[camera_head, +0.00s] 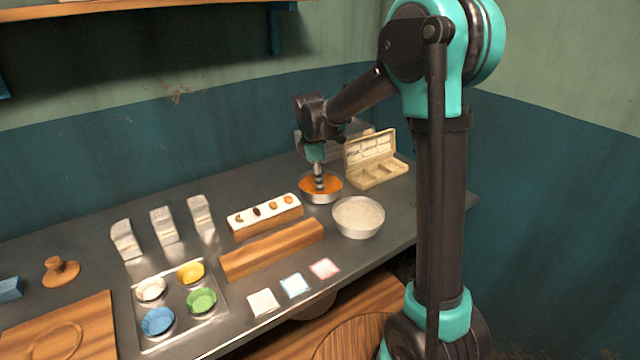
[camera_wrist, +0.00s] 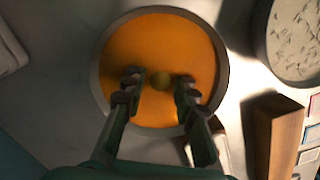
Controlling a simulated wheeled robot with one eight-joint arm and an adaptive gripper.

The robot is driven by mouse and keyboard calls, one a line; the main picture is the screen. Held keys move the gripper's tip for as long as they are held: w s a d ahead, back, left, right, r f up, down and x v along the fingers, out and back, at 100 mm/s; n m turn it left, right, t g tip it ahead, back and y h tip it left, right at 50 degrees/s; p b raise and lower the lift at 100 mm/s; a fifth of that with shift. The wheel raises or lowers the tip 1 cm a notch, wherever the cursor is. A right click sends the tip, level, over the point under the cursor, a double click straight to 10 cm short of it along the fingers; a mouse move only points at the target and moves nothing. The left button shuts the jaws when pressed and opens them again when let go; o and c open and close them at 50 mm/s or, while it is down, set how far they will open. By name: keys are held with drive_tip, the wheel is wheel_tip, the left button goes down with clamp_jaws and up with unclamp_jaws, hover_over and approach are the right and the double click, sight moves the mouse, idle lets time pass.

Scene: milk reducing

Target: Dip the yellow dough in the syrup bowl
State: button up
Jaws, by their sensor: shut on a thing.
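The syrup bowl (camera_head: 321,199) is a grey metal bowl filled with orange syrup, standing at the back of the counter. In the wrist view the bowl's rim (camera_wrist: 97,62) rings the orange syrup (camera_wrist: 150,38). My gripper (camera_head: 319,187) points straight down into the bowl in the head view. In the wrist view my gripper (camera_wrist: 159,85) has the small round yellow dough (camera_wrist: 161,81) between its fingertips and is shut on it. The dough is over or in the syrup; I cannot tell how deep. The dough is hidden in the head view.
A bowl of pale contents (camera_head: 358,216) stands close to the right, and an open beige box (camera_head: 374,160) behind it. A white-topped wooden block (camera_head: 264,216) and a long wooden block (camera_head: 272,249) lie to the left. A tray with coloured cups (camera_head: 181,301) stands front left.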

drive_tip(key=shift+f, duration=0.3)
idle(0.7)
drive_tip(key=shift+r, duration=0.1)
idle(1.3)
drive_tip(key=shift+r, duration=3.7)
drive_tip(key=shift+r, duration=0.1)
drive_tip(key=shift+r, duration=1.9)
